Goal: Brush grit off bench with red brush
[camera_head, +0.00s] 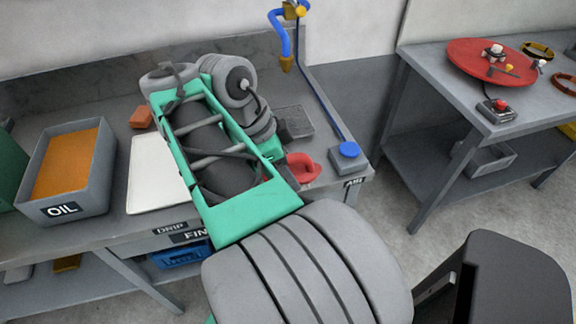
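The grey bench (115,218) runs along the wall, and my green and grey arm covers much of its middle. A red curved object (303,168) lies near the bench's right front corner, beside my arm. It may be the red brush, but no bristles can be made out. My wrist folds down to the right of the forearm, close to the red object. The gripper's fingertips cannot be made out, so whether it is open or holding anything does not show. No grit can be made out on the visible bench top.
A grey OIL bin (96,188) with orange contents and a white tray (152,185) stand at left. A second table (428,65) holds a red disc (470,62).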

